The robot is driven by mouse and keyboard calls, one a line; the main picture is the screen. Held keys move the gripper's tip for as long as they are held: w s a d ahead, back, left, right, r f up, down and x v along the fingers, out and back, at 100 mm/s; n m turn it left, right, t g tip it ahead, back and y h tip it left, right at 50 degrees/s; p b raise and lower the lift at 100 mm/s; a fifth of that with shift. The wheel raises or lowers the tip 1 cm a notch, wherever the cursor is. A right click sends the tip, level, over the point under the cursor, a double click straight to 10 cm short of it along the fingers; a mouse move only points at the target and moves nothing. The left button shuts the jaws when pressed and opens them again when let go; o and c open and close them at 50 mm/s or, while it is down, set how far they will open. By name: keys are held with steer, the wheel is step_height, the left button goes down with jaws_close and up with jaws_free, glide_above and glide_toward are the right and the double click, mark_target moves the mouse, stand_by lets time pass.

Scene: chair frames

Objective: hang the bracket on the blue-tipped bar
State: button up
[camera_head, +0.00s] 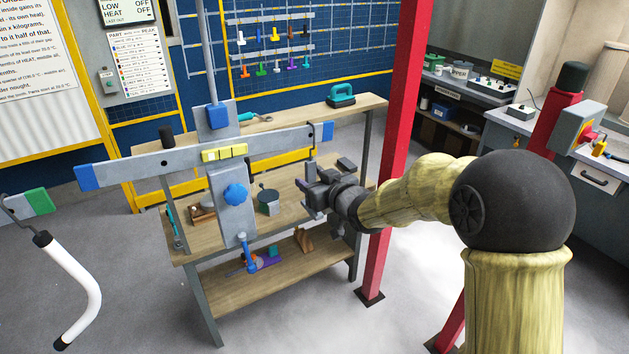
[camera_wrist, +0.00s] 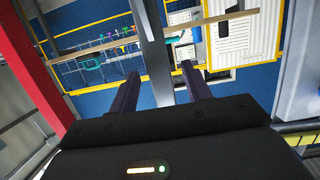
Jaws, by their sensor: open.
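A grey bar with blue tips (camera_head: 130,166) runs across a grey upright plate in the head view, its right tip close to my gripper. The plate bears a blue knob (camera_head: 236,194) and a blue hook (camera_head: 249,256). I cannot tell for certain which thing is the bracket; a white bent tube with black ends (camera_head: 88,272) is at the left, below a green-tipped grey bar (camera_head: 38,202). My gripper (camera_head: 306,191) is open and empty, above the wooden bench and right of the plate. In the wrist view, both fingers (camera_wrist: 160,84) are apart with nothing held between them.
A wooden bench (camera_head: 195,258) with a lower shelf stands behind the bar; a grey pot (camera_head: 268,200) is on it. A red post (camera_head: 392,130) rises behind my arm. Floor is clear at front.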

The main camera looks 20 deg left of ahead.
steer(key=v, duration=0.8)
stand_by(0.5)
stand_by(0.7)
steer(key=s+d+f+m+g+h, duration=0.1)
steer(key=d+f+m+h, duration=0.15)
steer(key=d, duration=0.45)
steer(key=s+d+f+m+h, duration=0.2)
steer(key=d+f+h, duration=0.15)
steer(key=d, duration=0.35)
steer(key=s+d+f+m+g+h, duration=0.1)
steer(key=d+f+m+h, duration=0.15)
steer(key=d, duration=0.55)
steer(key=s+d+f+m+g+h, duration=0.1)
steer(key=s+d+f+g, duration=0.1)
steer(key=s+d, duration=0.3)
steer(key=s+d+f+m+g+h, duration=0.2)
steer(key=s+d, duration=0.3)
steer(key=s, duration=0.4)
steer(key=shift+s+f+g, duration=0.25)
steer(key=shift+f+g, duration=0.45)
